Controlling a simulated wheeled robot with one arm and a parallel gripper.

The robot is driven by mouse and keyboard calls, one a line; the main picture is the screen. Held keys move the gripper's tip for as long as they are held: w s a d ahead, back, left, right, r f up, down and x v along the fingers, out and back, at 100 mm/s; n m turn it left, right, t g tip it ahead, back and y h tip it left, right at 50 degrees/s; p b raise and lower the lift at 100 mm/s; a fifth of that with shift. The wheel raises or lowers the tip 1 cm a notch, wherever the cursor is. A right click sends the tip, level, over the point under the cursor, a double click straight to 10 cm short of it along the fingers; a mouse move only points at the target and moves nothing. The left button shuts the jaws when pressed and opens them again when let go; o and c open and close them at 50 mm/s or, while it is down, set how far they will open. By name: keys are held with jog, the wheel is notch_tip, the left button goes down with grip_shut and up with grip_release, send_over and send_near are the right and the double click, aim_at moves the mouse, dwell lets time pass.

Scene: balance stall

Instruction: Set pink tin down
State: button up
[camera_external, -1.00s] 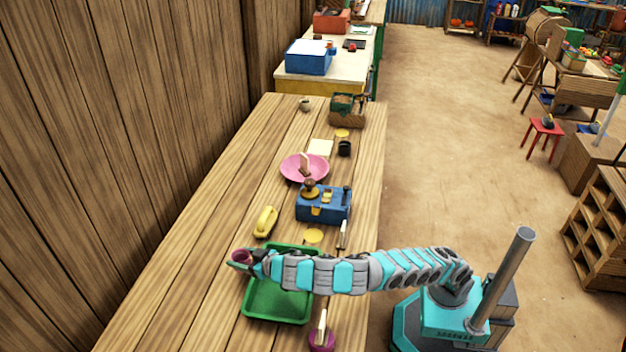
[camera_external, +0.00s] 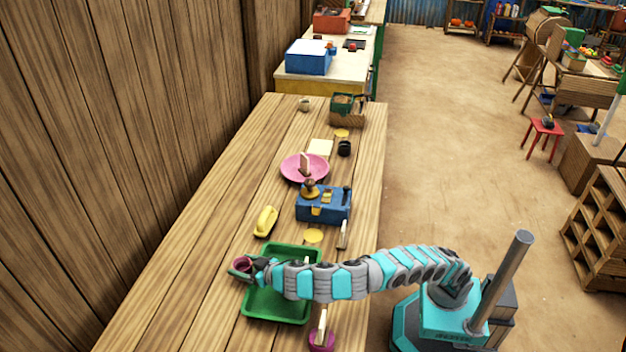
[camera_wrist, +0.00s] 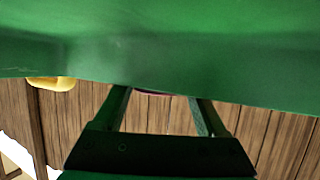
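The pink tin (camera_external: 243,264) is at the tip of my gripper (camera_external: 250,268) in the external view, over the left rim of the green tray (camera_external: 275,310). The tin looks dark pink and small, and appears tilted. In the wrist view my gripper's fingers (camera_wrist: 160,110) stand apart, with a thin pink sliver of the tin (camera_wrist: 152,92) between them. A broad green surface (camera_wrist: 160,50) hides the fingertips and most of the tin. I cannot tell whether the tin touches the tray or table.
A yellow-handled brush (camera_external: 265,221) and a yellow disc (camera_external: 313,236) lie beyond the tray. A blue box (camera_external: 325,207) and a pink bowl (camera_external: 291,172) stand farther back. A magenta pot (camera_external: 321,342) stands near the front. Bare table (camera_external: 190,270) lies left of the tray.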

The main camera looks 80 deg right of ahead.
jog(key=o, duration=0.3)
jog(key=shift+r, duration=0.2)
jog(key=shift+s+a, duration=0.1)
jog(key=shift+s, duration=0.15)
jog(key=v, duration=0.4)
jog(key=shift+s+r+b, duration=0.15)
jog(key=shift+s+b, duration=0.05)
jog(key=shift+b, duration=0.2)
jog(key=shift+w+a+r+p, duration=0.1)
jog(key=shift+r+p, duration=0.2)
jog(key=shift+r, duration=0.5)
jog(key=shift+r+p, duration=0.65)
jog(key=shift+r, duration=1)
jog(key=shift+o, duration=0.3)
jog(key=shift+r+p, duration=0.95)
jog(key=shift+r, duration=0.1)
